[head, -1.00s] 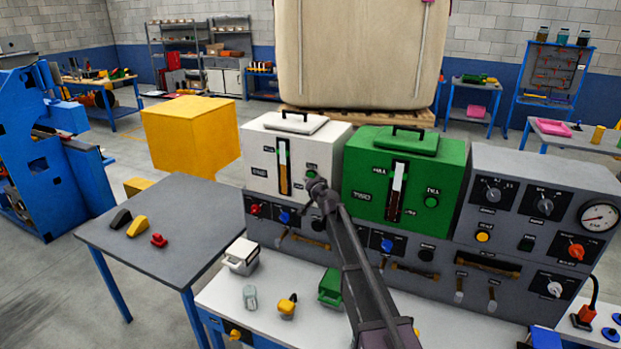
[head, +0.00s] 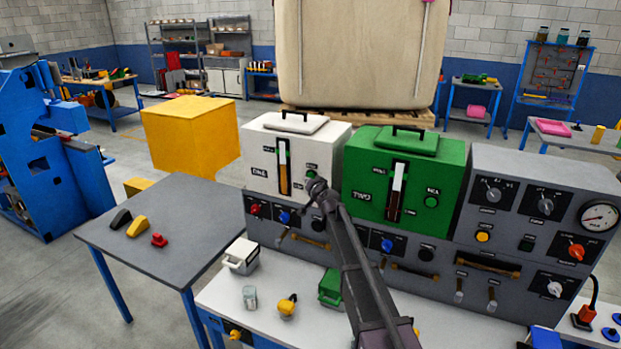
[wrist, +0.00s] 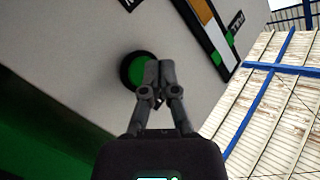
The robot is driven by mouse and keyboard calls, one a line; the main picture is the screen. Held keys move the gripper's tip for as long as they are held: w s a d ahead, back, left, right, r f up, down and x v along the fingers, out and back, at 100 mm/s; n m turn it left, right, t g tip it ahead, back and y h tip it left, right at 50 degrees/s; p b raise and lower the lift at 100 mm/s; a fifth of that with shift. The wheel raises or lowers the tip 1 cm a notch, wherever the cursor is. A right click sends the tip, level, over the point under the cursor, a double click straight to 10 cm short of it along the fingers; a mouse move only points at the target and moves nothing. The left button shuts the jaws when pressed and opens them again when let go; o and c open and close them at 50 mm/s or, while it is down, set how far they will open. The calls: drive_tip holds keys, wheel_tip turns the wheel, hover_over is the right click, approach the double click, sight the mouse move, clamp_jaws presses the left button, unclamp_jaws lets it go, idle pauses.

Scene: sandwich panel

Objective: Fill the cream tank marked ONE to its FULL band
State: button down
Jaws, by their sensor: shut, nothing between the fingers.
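The cream tank marked ONE (head: 262,187) stands on the left of the grey console. Its upright gauge (head: 284,166) shows an orange column with white above it. In the wrist view the gauge (wrist: 207,22) has orange meeting white, short of the green band marks (wrist: 228,40). The tank's round green button (wrist: 136,71) has a black rim. My gripper (wrist: 158,74) is shut and empty, its fingertips overlapping the button's right side. I cannot tell whether they touch or press it. In the head view my gripper (head: 317,186) is at the tank's lower right front.
The green tank TWO (head: 408,185) stands close on the right. Below are the console's knobs and handles. A white jug (head: 241,256), a small grey can (head: 249,297), a yellow item (head: 287,306) and a green container (head: 331,288) stand on the white bench.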

drive_tip(key=shift+w+d, duration=0.3)
drive_tip(key=shift+w, duration=0.5)
idle(7.2)
